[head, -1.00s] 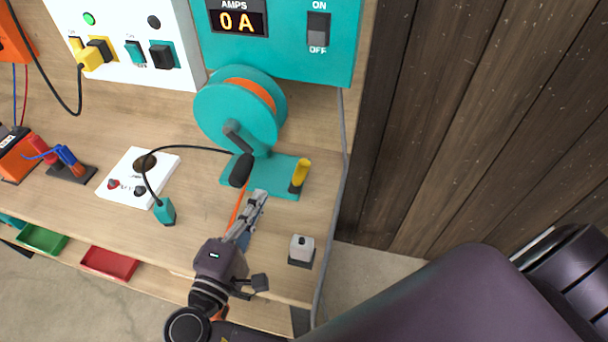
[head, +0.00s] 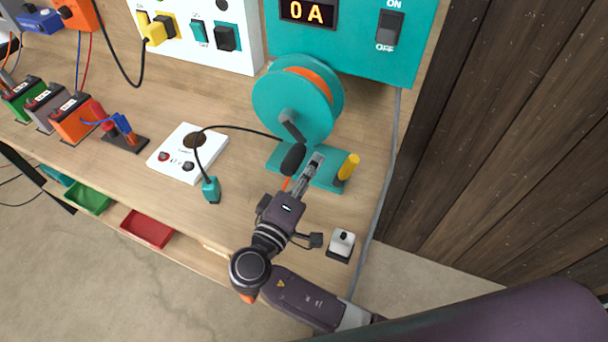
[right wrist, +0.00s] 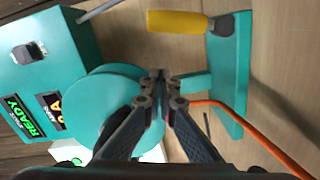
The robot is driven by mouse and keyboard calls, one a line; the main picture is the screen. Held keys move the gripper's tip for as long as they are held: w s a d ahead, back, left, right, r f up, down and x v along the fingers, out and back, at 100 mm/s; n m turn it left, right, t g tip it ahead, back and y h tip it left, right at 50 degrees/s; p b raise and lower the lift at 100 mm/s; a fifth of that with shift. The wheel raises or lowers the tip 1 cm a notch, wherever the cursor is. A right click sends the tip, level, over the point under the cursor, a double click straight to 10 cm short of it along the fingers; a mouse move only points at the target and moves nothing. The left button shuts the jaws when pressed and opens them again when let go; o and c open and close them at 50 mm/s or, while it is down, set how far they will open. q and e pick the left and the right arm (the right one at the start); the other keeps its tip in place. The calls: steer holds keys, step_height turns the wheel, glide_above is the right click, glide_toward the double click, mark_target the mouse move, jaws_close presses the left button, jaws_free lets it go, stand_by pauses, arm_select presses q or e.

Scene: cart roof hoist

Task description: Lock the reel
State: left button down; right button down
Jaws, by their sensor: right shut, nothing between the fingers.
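The teal reel (head: 296,105) with orange cord wound on it stands on a teal base (head: 325,182) on the bench. Its black crank handle (head: 292,158) hangs at the front. A yellow lever (head: 348,167) stands at the right end of the base and leans slightly; it also shows in the right wrist view (right wrist: 178,22). My right gripper (head: 316,160) is shut and empty, just in front of the reel and between the crank handle and the yellow lever. In the right wrist view its fingertips (right wrist: 160,76) overlap the reel's edge (right wrist: 92,110). My left gripper is not in view.
A teal panel (head: 353,45) reading 0 A stands behind the reel. A white box (head: 187,153) and a cabled teal plug (head: 211,190) lie to the left. A small white block (head: 342,243) sits near the front right edge. Several batteries stand at far left.

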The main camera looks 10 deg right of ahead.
mark_target(347, 164)
steer(key=d, duration=0.1)
steer(key=d+p, duration=0.1)
steer(key=s+d+f+p, duration=0.1)
steer(key=d, duration=0.1)
steer(key=shift+d, duration=0.15)
steer(key=shift+s+d+f+b, duration=0.15)
steer(key=shift+s+d+b, duration=0.15)
steer(key=shift+s+d, duration=0.35)
steer(key=shift+d, duration=0.2)
steer(key=shift+w, duration=0.15)
